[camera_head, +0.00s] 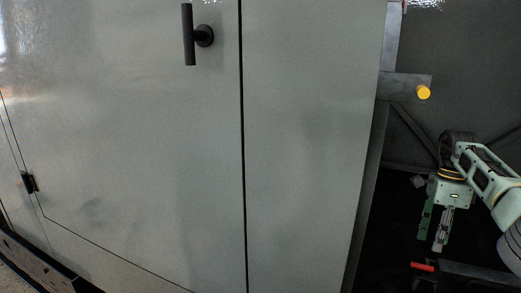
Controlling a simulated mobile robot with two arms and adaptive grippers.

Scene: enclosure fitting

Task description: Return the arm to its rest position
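My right arm comes in from the right edge, and its gripper (432,243) hangs at the lower right, fingers pointing down. Its two fingers stand apart with a narrow dark gap between them, and nothing shows in it. The gripper is to the right of the grey enclosure (303,150) and appears clear of its side. My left arm and gripper are not in view.
The enclosure's door has a dark T-shaped handle (188,35) at the top and a small dark hinge (30,183) at the left. A yellow round knob (423,92) sits on a bracket above my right gripper. A red-ended part (421,267) lies below it.

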